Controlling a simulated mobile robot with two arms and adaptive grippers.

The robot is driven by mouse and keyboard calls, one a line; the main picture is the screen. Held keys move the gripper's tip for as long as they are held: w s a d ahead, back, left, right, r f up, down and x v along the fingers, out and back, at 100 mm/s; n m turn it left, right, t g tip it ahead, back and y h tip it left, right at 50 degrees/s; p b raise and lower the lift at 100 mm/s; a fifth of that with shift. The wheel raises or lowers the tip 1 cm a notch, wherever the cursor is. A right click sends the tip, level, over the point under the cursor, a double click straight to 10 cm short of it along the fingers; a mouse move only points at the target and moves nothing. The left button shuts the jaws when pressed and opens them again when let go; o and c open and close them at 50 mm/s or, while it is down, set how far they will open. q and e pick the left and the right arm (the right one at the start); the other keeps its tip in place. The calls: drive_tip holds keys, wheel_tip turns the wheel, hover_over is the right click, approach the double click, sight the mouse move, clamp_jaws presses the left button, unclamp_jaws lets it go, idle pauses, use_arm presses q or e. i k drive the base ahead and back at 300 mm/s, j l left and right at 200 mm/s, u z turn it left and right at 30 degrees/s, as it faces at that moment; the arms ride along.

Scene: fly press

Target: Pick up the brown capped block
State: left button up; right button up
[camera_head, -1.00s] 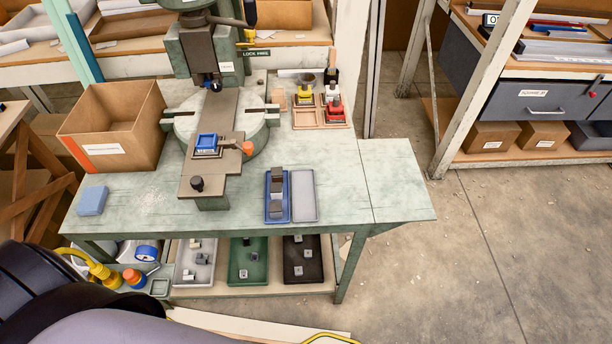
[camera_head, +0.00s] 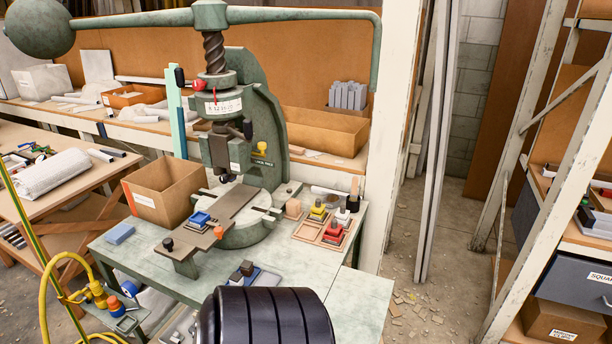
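In the tray area are blocks with a yellow cap (camera_head: 318,209), a white cap (camera_head: 342,216) and a red cap (camera_head: 333,231). A blue-capped block (camera_head: 200,219) sits on the press plate. Neither gripper is in view; a black ribbed part of my arm covers the bench's near edge.
The green fly press (camera_head: 245,130) stands on the bench, its long arm and ball overhead. A cardboard box (camera_head: 165,192) and a blue block (camera_head: 119,233) are at left. A shelf rack (camera_head: 540,180) stands at right.

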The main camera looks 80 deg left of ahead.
sight(247, 268)
drive_tip(key=i+l+u, duration=0.15)
drive_tip(key=i, duration=0.25)
drive_tip(key=i+l+u, duration=0.1)
drive_tip(key=i, duration=0.3)
drive_tip(key=i+u, duration=0.15)
drive_tip(key=u, duration=0.25)
drive_tip(key=i+u, duration=0.2)
drive_tip(key=u, duration=0.15)
drive_tip(key=i+l+u, duration=0.15)
drive_tip(key=u, duration=0.25)
drive_tip(key=i+l+u, duration=0.1)
drive_tip(key=u, duration=0.3)
